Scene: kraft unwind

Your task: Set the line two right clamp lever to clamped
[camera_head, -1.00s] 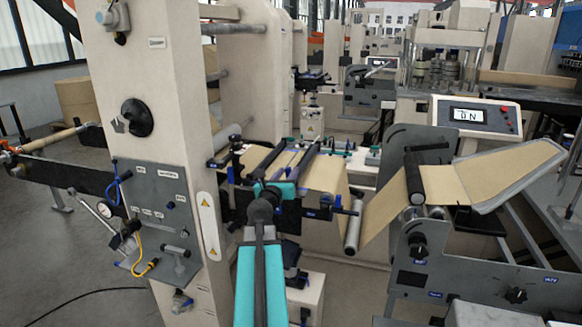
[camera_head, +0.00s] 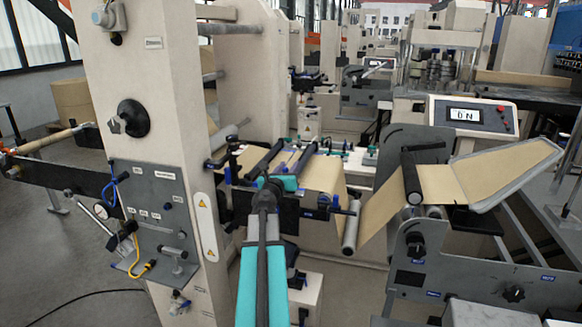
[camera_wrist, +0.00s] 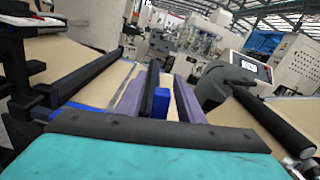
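My gripper (camera_head: 284,182), with teal and black parts, is at the near edge of the kraft web table (camera_head: 325,172). Its fingertips are not clear, so I cannot tell if it is open or shut. In the wrist view its teal and black body fills the bottom. Beyond it lie brown web, two purple strips (camera_wrist: 131,98), a dark upright bar (camera_wrist: 149,88) and a blue piece (camera_wrist: 161,104) between the strips. A long black bar (camera_wrist: 90,76) crosses the web at left. I cannot tell which part is the line two right clamp lever; nothing is visibly held.
A beige column (camera_head: 150,75) with a grey control panel (camera_head: 155,215) stands at left. A silver roller (camera_head: 351,230) is right of my gripper.

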